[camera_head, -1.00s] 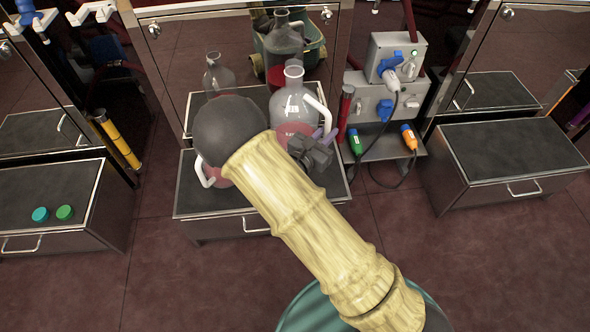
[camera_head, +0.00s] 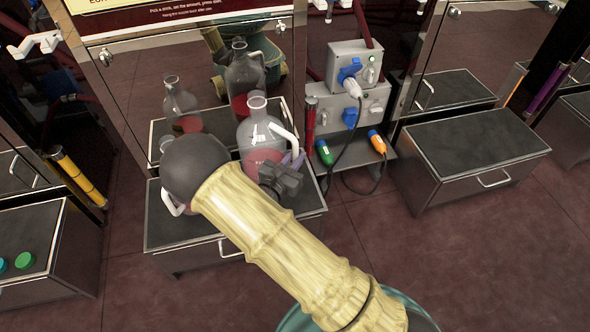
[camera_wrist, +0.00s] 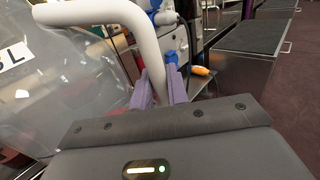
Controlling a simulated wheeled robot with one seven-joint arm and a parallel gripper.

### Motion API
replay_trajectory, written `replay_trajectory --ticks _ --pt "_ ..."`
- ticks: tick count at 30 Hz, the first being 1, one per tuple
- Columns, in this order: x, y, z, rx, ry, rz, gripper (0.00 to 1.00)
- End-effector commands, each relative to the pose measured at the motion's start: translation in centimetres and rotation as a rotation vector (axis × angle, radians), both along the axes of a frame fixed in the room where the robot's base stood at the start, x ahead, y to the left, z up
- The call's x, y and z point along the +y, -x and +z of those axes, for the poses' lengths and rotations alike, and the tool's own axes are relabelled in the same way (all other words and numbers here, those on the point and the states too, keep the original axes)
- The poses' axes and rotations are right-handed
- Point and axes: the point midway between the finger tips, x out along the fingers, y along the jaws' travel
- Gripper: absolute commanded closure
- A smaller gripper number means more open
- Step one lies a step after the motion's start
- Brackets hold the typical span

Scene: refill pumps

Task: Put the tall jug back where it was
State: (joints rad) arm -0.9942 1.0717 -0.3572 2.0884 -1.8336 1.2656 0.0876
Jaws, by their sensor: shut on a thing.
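The tall jug (camera_head: 258,140) is clear glass with red liquid low inside and a white handle. It is upright over the dark top of the middle drawer unit (camera_head: 165,232), in front of a mirrored panel. My gripper (camera_head: 293,162) is shut on its handle, at the jug's right side. In the wrist view, the purple fingers (camera_wrist: 160,88) close around the white handle (camera_wrist: 150,45), and the jug's glass body (camera_wrist: 60,100) fills the left. My arm hides the jug's base, so I cannot tell whether it touches the surface.
A second jug's white handle (camera_head: 171,203) shows left of my arm, which hides most of it. Both jugs reflect in the panel behind. A grey socket box (camera_head: 352,85) with cables and green and orange plugs stands close right. Another drawer unit (camera_head: 470,145) has a clear top.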

Motion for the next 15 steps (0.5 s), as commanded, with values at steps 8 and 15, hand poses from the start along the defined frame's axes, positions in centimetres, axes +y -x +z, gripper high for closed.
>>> replay_trajectory --ticks 8,15 --pt "0.0 -0.1 -3.4 -0.005 -0.002 0.000 1.00" --pt "0.0 -0.1 -4.9 -0.006 -0.002 -0.001 1.00"
